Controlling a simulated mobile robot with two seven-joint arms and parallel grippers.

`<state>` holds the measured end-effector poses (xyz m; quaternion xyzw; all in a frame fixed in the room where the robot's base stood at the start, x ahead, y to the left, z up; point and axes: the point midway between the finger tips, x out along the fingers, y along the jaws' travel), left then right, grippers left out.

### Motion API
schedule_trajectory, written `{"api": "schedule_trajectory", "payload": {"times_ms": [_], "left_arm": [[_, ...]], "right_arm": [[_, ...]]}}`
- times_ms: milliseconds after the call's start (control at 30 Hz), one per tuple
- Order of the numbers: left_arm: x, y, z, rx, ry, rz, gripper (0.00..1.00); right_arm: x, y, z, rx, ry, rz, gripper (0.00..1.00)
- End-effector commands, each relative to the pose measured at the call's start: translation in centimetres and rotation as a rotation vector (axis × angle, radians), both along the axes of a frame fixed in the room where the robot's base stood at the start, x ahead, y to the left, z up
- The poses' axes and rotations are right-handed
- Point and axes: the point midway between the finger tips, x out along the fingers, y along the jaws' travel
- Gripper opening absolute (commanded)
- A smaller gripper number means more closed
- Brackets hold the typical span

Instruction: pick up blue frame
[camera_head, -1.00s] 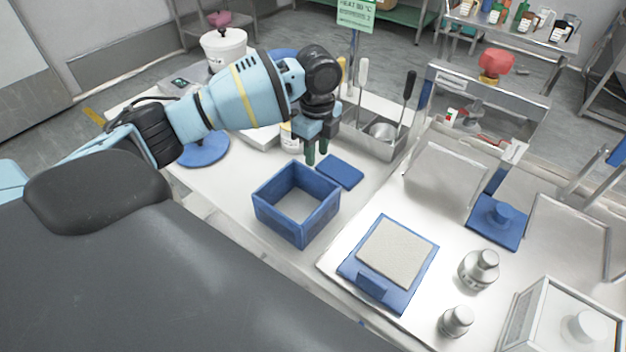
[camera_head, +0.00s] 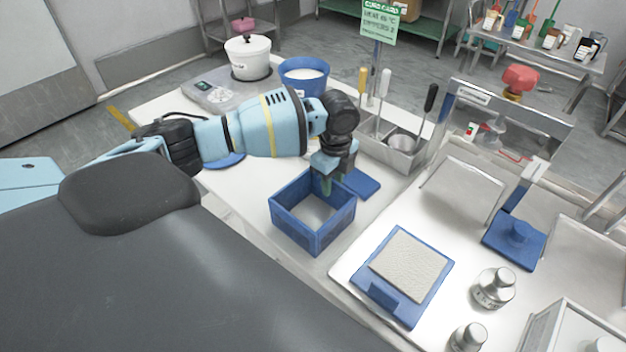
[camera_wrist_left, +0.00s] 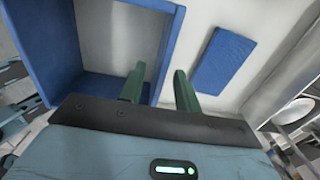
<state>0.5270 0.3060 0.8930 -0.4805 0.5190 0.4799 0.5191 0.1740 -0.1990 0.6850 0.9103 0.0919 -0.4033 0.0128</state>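The blue frame (camera_head: 296,237) is an open-topped blue box standing on the white table; its walls also show in the wrist view (camera_wrist_left: 48,48). My left gripper (camera_head: 327,186) is over the frame's far side, pointing down. In the wrist view my left gripper (camera_wrist_left: 160,80) is open, with one green finger over the inside of the frame and the other outside it. The frame's wall runs between the two fingers; I cannot tell whether they touch it. My right gripper is not in view.
A flat blue slab (camera_head: 361,183) lies just beyond the frame and shows in the wrist view (camera_wrist_left: 224,60). A blue-edged scale with a grey pad (camera_head: 411,264) is to the right. A metal utensil holder (camera_head: 393,153), blue bucket (camera_head: 304,78) and white pot (camera_head: 247,60) stand behind.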

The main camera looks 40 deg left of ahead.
Motion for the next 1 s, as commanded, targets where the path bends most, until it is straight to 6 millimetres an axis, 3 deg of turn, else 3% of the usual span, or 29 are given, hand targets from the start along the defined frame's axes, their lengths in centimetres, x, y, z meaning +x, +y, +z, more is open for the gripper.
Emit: {"api": "schedule_trajectory", "payload": {"times_ms": [100, 333, 600, 1000], "left_arm": [[-0.06, -0.02, -0.95, 0.0, 0.002, -0.001, 0.33], [-0.04, -0.01, -1.01, 0.0, 0.0, -0.001, 0.33], [-0.04, 0.0, -0.98, 0.0, 0.001, -0.001, 0.0], [-0.01, 0.02, -0.86, 0.0, 0.0, 0.0, 0.0]], "right_arm": [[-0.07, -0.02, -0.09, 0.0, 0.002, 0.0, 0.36], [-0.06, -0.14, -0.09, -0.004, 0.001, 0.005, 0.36], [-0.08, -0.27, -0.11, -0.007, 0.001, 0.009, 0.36], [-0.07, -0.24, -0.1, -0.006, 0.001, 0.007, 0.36]]}}
